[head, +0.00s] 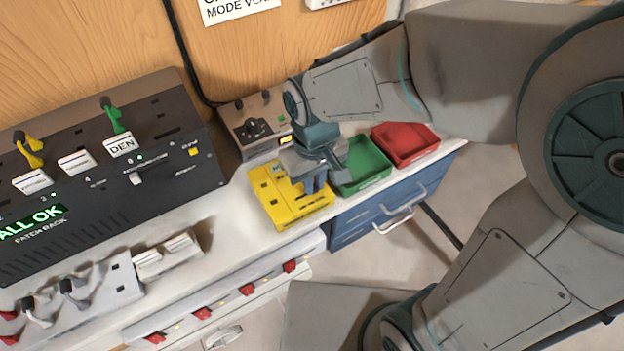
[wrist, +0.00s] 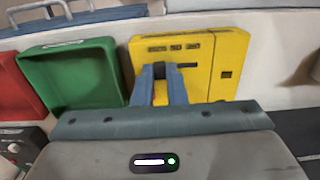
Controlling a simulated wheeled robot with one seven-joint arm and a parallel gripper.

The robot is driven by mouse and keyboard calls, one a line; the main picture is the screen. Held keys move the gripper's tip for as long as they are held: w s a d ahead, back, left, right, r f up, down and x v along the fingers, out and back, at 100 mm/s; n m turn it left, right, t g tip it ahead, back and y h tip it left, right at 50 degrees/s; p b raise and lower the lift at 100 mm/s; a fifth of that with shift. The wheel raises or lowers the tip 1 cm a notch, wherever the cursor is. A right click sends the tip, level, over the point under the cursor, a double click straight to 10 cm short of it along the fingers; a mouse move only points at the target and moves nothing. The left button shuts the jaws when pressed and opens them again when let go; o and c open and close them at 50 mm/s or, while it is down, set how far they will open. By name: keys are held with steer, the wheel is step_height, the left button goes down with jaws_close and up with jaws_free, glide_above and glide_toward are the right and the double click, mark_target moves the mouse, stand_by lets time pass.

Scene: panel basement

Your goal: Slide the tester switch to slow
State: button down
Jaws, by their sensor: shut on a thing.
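The yellow tester (head: 283,201) lies on the white bench in the head view, left of the green tray. It also fills the upper middle of the wrist view (wrist: 215,85). My gripper (head: 316,184) is over the tester's right part, fingers pointing down. In the wrist view my gripper's blue fingers (wrist: 162,75) are at the left end of a dark slot (wrist: 186,65) in the tester's face, shut on the tester switch. The switch itself is mostly hidden between the fingers. The slot's labels are too small to read.
A green tray (head: 378,181) and a red tray (head: 410,160) stand to the right. A grey box with a dark knob (head: 256,130) is behind the tester. A black patch rack (head: 150,165) stands at left. Blue drawers (head: 365,221) are below the bench.

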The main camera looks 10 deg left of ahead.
mark_target(316, 186)
steer(key=shift+w+d, duration=0.1)
steer(key=c, duration=1.4)
jaws_free()
steer(key=shift+w+d, duration=0.1)
steer(key=shift+c, duration=0.2)
steer(key=shift+r, duration=0.2)
step_height(316, 186, up, 14)
steer(key=shift+f, duration=0.25)
